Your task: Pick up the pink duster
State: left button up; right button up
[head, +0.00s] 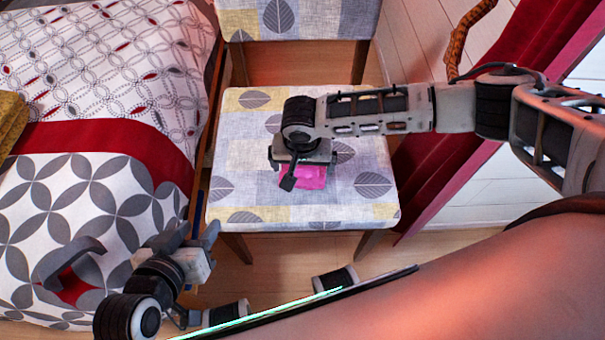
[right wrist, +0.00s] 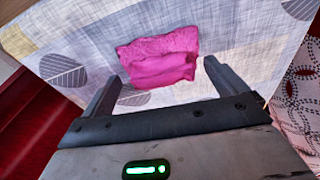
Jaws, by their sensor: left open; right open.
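The pink duster (head: 306,177) lies crumpled on the seat of the patterned chair (head: 240,160). In the head view my right gripper (head: 292,178) is over it and hides part of it. In the right wrist view the duster (right wrist: 160,60) lies on the cloth seat ahead of the open fingers of my right gripper (right wrist: 160,85), roughly between them. Nothing is between the fingers' grip surfaces that I can see held. My left gripper (head: 212,238) is open and empty at the lower left, between the bed and the chair, away from the duster.
A bed (head: 100,215) with a patterned cover stands on the left, close to my left arm. The chair's backrest (head: 300,18) rises behind the seat. A red curtain (head: 430,165) hangs at the right, close to the chair. Some wooden floor (head: 270,260) shows in front of it.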

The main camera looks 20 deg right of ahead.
jog(key=shift+f, duration=0.1)
jog(key=shift+c, duration=0.3)
jog(key=c, duration=1)
